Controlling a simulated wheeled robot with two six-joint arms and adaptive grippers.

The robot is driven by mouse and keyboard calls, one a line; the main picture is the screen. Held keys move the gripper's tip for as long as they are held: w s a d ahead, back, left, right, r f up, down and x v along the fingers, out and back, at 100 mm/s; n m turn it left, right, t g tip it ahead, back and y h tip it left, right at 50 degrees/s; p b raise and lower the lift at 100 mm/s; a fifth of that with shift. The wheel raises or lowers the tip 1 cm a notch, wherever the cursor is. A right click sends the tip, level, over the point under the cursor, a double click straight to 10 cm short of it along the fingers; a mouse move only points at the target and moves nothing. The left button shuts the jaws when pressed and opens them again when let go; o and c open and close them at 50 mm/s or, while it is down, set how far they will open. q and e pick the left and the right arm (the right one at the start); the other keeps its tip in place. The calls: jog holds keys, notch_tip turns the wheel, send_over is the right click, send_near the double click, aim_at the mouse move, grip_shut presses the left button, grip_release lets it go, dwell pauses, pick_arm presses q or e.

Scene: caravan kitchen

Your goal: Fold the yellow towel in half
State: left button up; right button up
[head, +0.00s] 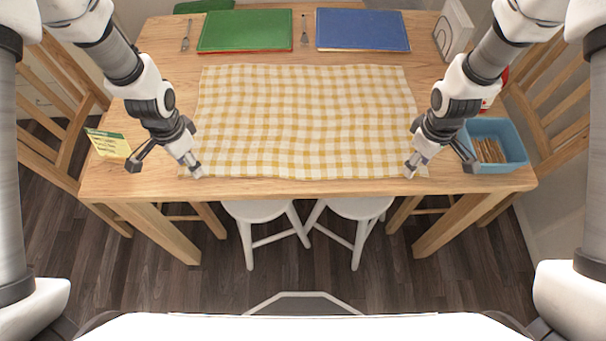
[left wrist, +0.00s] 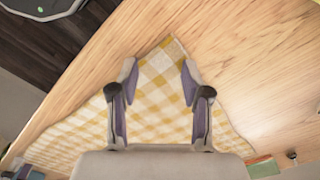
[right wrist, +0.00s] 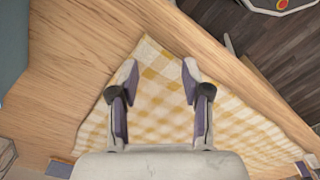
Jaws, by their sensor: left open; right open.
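The yellow and white checked towel (head: 305,120) lies spread flat and unfolded on the wooden table in the head view. My left gripper (head: 190,170) is at the towel's near left corner, open. In the left wrist view, the towel (left wrist: 160,85) shows between and below the open fingers of my left gripper (left wrist: 158,85), with its corner just ahead of them. My right gripper (head: 417,165) is at the near right corner, open. In the right wrist view, the towel corner (right wrist: 152,60) lies between and ahead of the open fingers of my right gripper (right wrist: 160,85). Neither gripper holds cloth.
On the table (head: 460,183), a green mat (head: 245,30) and a blue mat (head: 362,30) lie behind the towel. A blue basket (head: 515,150) stands at right, a yellow-green card (head: 108,143) at left. White stools (head: 258,210) stand below the front edge.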

pick_arm(q)
jog(key=shift+f+b, duration=0.3)
jog(key=shift+f, duration=0.15)
pick_arm(e)
jog(key=shift+f, duration=0.4)
pick_arm(q)
jog(key=shift+w+r, duration=0.1)
jog(key=shift+r, duration=0.05)
jog(key=shift+c, duration=1)
pick_arm(e)
jog(key=shift+w+r, duration=0.1)
jog(key=shift+r, duration=0.05)
jog(key=shift+c, duration=1)
pick_arm(q)
grip_shut()
pick_arm(e)
grip_shut()
pick_arm(q)
jog(key=shift+r, duration=0.1)
pick_arm(e)
jog(key=shift+r, duration=0.1)
